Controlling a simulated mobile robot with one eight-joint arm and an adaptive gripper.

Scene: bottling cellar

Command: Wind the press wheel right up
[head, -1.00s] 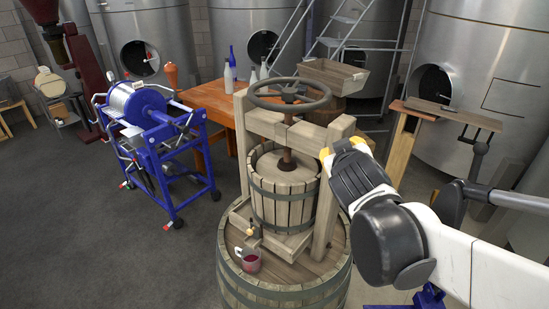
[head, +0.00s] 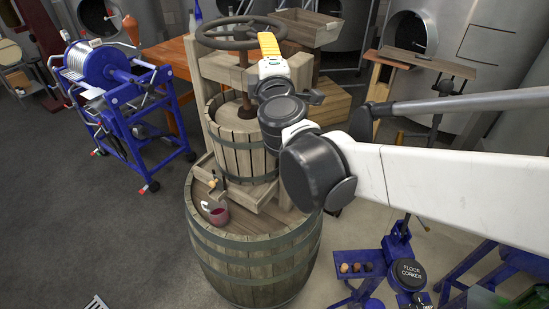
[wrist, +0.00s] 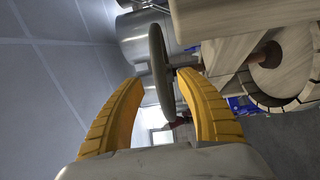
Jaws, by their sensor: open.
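The press wheel (head: 240,33) is a dark, spoked ring lying level at the top of the wooden press, on a brown screw (head: 246,95) above the slatted basket (head: 232,152). My gripper (head: 266,38) is at the wheel's right side, its yellow fingers close to the rim. In the wrist view my gripper (wrist: 160,80) is open. The wheel (wrist: 158,65) shows nearly edge-on there, in the gap between the fingertips. The rim seems apart from both fingers; how deep it lies between them I cannot tell. Part of the rim is hidden behind my fingers in the head view.
The press stands on a barrel (head: 250,262) with a red-filled cup (head: 217,215) on it. The press's wooden frame (head: 215,68) is just below the wheel. A wooden hopper (head: 310,28) stands behind. A blue machine (head: 115,95) is at left, a floor corker (head: 405,272) at lower right.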

